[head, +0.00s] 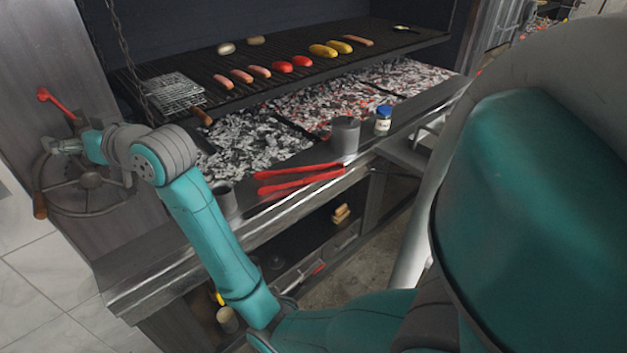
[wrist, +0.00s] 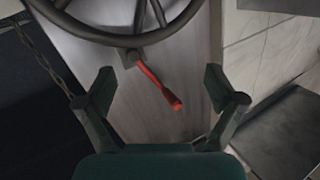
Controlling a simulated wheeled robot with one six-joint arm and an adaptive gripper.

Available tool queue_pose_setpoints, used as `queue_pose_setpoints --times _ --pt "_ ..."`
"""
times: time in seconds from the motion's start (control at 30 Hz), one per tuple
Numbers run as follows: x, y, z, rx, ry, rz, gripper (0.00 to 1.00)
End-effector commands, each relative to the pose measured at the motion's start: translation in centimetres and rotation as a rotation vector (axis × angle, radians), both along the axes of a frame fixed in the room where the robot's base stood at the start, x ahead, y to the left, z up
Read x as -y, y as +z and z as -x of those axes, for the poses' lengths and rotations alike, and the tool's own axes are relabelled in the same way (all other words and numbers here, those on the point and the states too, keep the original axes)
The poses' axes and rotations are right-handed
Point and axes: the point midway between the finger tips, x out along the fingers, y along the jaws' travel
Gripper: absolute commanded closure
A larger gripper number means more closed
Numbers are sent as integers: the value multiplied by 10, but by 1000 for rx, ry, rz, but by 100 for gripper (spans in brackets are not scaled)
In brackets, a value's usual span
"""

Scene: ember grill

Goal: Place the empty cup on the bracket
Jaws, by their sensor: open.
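A grey cup (head: 346,136) stands upright on the front ledge of the grill. A second grey cup (head: 223,198) stands further left on the ledge, close to my arm in the picture. I cannot tell from here which cup is empty. A grey metal shelf-like piece (head: 404,156) sticks out at the ledge's right end; I cannot tell if it is the bracket. My gripper (head: 66,145) is at the crank wheel on the left, away from both cups. In the wrist view my gripper (wrist: 160,92) is open, with the red lever beyond its fingers.
The crank wheel (head: 84,186) and red lever (head: 56,103) are at the grill's left side. Red tongs (head: 300,180) lie on the ledge between the cups. A blue-lidded jar (head: 383,122) stands right of the first cup. Glowing coals (head: 250,145) lie behind; food lies on the grate (head: 215,97).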

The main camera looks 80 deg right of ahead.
Motion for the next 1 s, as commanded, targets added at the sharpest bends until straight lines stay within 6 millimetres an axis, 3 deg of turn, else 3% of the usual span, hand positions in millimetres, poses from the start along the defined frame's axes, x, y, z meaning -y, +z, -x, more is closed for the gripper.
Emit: queue_pose_setpoints --times 0.03,0.1,0.27,0.5,0.8,1.0 --pt "-7 -26 3 -12 2 -8 7" --pt "-16 -55 8 -20 2 -15 7" --pt "-38 -117 27 -35 3 -26 7" --pt "-72 -201 70 -62 4 -28 7" --pt "-113 -284 147 -100 13 -9 7" --pt "-138 -323 208 -126 25 12 7"
